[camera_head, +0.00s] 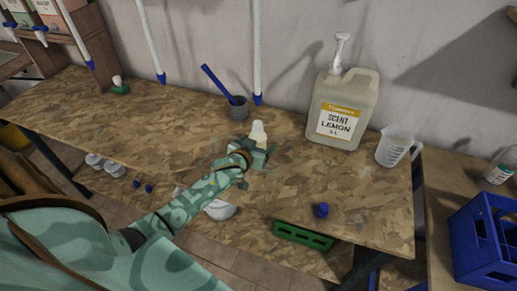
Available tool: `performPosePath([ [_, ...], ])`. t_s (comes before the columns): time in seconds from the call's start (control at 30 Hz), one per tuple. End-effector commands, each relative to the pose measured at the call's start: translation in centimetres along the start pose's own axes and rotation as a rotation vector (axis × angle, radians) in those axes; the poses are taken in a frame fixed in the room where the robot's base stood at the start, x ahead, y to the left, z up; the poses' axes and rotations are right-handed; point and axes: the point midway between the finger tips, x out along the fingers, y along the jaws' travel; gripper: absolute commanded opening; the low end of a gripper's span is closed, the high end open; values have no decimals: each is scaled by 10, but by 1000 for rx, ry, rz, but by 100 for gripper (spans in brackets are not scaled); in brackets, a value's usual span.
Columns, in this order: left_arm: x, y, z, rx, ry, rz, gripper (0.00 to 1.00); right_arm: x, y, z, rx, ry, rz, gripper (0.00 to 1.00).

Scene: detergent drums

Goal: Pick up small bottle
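A small pale bottle (258,132) stands near the middle of the wooden worktop. Its upper part shows; its lower part is hidden behind my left gripper (260,156). My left arm, teal with a swirled pattern, reaches in from the lower left. The gripper is right at the bottle, on its near side. Its fingers are too small and overlapped to tell whether they are open or closed on it. My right gripper is not in view.
A large scent lemon jug (340,108) and a clear measuring beaker (394,146) stand to the right. A blue knob (321,211) lies near the front edge. A blue crate (486,238) is at lower right.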

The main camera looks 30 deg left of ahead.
Motion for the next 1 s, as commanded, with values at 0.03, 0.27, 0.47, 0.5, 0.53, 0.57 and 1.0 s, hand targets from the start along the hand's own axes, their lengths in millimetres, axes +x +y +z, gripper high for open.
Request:
performPosePath([
  [0.03,1,0,0,0,0,0,76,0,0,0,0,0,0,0],
  [0.27,0,0,-1,0,1,0,51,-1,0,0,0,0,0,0],
  [0.47,0,0,-2,0,2,1,19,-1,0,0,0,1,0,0],
  [0.5,0,0,-2,0,2,1,19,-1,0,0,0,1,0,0],
  [0.53,0,0,-1,0,2,1,19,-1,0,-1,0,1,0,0],
  [0.57,0,0,-1,0,2,1,19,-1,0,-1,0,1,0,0],
  [1.0,-27,4,-42,-3,5,3,19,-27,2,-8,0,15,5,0],
])
